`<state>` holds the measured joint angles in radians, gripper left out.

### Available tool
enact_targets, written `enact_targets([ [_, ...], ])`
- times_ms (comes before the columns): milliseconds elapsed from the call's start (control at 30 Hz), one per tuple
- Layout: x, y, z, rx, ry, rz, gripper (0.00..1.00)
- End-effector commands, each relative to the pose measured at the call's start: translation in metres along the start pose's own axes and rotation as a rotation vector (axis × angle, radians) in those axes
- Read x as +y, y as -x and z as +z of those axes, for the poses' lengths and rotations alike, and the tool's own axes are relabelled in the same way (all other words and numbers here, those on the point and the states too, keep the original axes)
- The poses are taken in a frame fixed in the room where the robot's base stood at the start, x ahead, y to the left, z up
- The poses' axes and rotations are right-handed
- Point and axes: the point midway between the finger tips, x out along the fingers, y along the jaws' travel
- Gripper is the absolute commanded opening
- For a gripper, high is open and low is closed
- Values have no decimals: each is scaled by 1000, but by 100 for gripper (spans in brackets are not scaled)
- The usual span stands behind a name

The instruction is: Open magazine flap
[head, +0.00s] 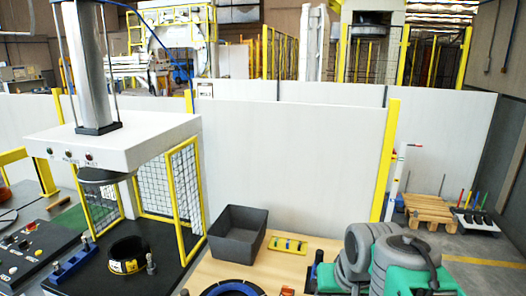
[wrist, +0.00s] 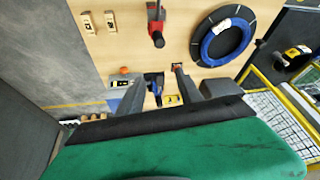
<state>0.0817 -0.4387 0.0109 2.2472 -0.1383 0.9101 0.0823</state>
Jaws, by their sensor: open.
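My gripper (wrist: 160,86) shows in the wrist view as two grey fingers, set apart over the wooden table. Nothing is clearly held between them. A small blue and black device (wrist: 153,84) lies between and beyond the fingers, partly hidden. Red-brown (wrist: 177,67) and yellow (wrist: 171,100) parts lie near the right finger. I cannot tell which of these is the magazine or its flap, or whether a flap is open. In the head view my green and grey arm is at the lower right, and the fingers are not clearly seen.
A black and blue ring-shaped coil (wrist: 222,36) and a red-handled tool (wrist: 156,26) lie on the table (head: 262,272). A grey bin (head: 237,232) stands at its back left, beside a yellow tray (head: 288,244). The press machine (head: 120,140) with yellow mesh guards stands left.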

Motion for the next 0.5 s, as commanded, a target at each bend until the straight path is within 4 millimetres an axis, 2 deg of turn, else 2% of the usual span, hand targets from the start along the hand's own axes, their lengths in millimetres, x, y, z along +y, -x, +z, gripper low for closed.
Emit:
enact_targets([
  [33, -1, -4, 28, 1, 16, 14, 43],
  [100, 2, -9, 57, -5, 31, 34, 43],
  [200, 5, -14, 79, -11, 42, 50, 43],
  [300, 6, -17, 83, -12, 44, 53, 43],
  [367, 8, -27, 80, 2, 48, 49, 43],
  [467, 14, -64, 62, 77, 70, 26, 43],
  [500, 18, -83, 50, 127, 87, 10, 43],
])
